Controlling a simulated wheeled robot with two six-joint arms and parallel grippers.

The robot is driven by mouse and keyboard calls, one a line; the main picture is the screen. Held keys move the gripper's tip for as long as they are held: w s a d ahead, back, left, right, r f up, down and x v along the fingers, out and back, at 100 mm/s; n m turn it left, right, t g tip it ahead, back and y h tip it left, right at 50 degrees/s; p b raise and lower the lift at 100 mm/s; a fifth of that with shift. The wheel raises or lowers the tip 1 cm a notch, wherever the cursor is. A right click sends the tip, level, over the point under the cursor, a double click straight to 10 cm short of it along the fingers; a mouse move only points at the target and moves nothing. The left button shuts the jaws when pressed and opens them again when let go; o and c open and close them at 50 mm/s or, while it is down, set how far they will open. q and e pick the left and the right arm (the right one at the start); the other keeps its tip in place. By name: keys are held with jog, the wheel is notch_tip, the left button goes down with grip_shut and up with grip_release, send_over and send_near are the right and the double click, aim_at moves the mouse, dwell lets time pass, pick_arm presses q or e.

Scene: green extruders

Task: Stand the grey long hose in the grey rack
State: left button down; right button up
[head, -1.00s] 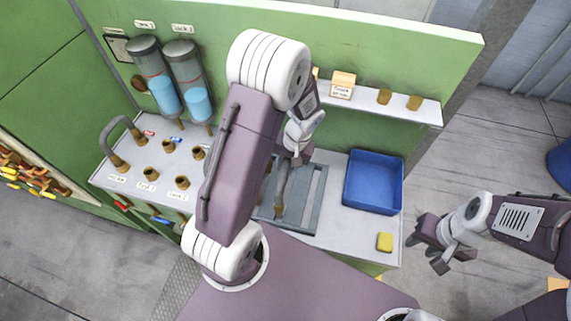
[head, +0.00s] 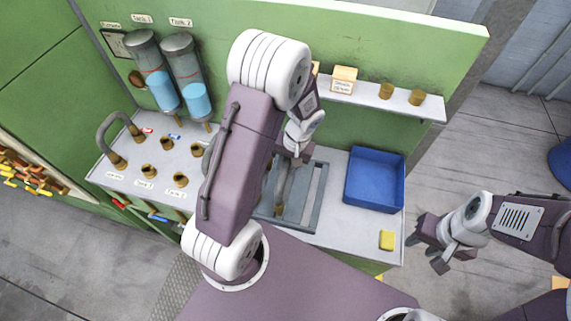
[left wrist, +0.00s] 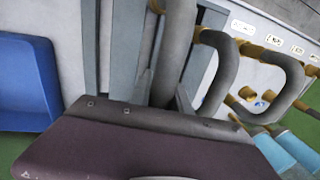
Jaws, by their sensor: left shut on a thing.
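The grey rack (head: 318,197) lies on the bench, a slatted frame left of the blue bin. A grey hose (head: 282,186) with a brass end stands at the rack's slots, partly behind my left arm. In the left wrist view this hose (left wrist: 174,50) runs down behind the gripper's edge. My left gripper (head: 297,153) is shut on the hose; its fingertips are mostly hidden. I cannot tell how far the hose sits in the rack. A bent grey hose (left wrist: 221,75) with a brass end is beside it. My right gripper (head: 425,253) is open and empty, right of the bench.
The blue bin (head: 375,205) and a yellow sponge (head: 387,240) are on the bench's right side. Two tanks (head: 160,75) and several brass ports (head: 165,145) are at the left, with an arched hose (head: 103,136). A shelf (head: 400,98) is on the green wall.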

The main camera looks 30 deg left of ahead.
pick_arm(q)
jog(key=shift+b+x, duration=0.7)
jog(key=shift+x, duration=0.1)
jog(key=c, duration=1.1)
grip_release()
jog(key=shift+d, duration=0.15)
jog(key=shift+c, duration=0.2)
jog(key=shift+r, duration=0.1)
jog(key=b+v, duration=0.1)
jog(key=v, duration=0.8)
